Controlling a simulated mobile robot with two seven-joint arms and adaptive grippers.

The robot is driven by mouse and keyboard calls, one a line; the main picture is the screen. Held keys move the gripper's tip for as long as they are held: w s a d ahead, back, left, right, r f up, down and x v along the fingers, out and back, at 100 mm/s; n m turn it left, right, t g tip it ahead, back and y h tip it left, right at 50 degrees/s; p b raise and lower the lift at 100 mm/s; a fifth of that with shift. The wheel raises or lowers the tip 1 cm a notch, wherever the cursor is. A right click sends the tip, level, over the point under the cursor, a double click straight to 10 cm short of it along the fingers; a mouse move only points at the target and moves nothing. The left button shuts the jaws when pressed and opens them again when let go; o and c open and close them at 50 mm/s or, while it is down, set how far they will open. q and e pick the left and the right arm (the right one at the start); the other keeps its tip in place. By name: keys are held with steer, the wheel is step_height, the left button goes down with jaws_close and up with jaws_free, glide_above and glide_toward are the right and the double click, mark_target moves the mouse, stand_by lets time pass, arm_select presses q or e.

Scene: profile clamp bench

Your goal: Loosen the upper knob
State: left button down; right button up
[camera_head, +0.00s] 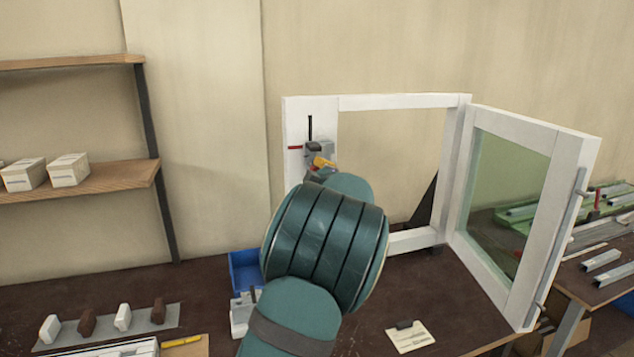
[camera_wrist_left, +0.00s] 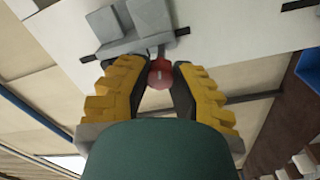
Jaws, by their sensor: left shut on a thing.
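A grey clamp (camera_head: 319,150) sits on the left upright of a white window frame (camera_head: 296,118), with a black rod above it and a red bar to its left. In the left wrist view grey clamp blocks (camera_wrist_left: 117,27) show at the top. A round red knob (camera_wrist_left: 161,73) lies between my dark fingertips. My left gripper (camera_head: 322,164), with yellow fingers, is at the clamp's lower part and is shut on this knob. It also shows in the left wrist view (camera_wrist_left: 160,72). My arm hides the lower left of the frame. My right gripper is not in view.
A glazed sash (camera_head: 507,190) stands swung open at the right. A blue bin (camera_head: 243,272) is behind my arm on the dark bench (camera_head: 200,290). A shelf with white boxes (camera_head: 69,170) is at the left. A card (camera_head: 410,337) lies in front.

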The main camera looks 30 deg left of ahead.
arm_select(q)
steer(key=shift+n+b, duration=2.85)
steer(key=shift+n, duration=0.55)
steer(key=c, duration=0.7)
jaws_free()
steer(key=shift+c, duration=0.2)
steer(key=v, duration=1.2)
steer(key=shift+w+d+f, duration=0.1)
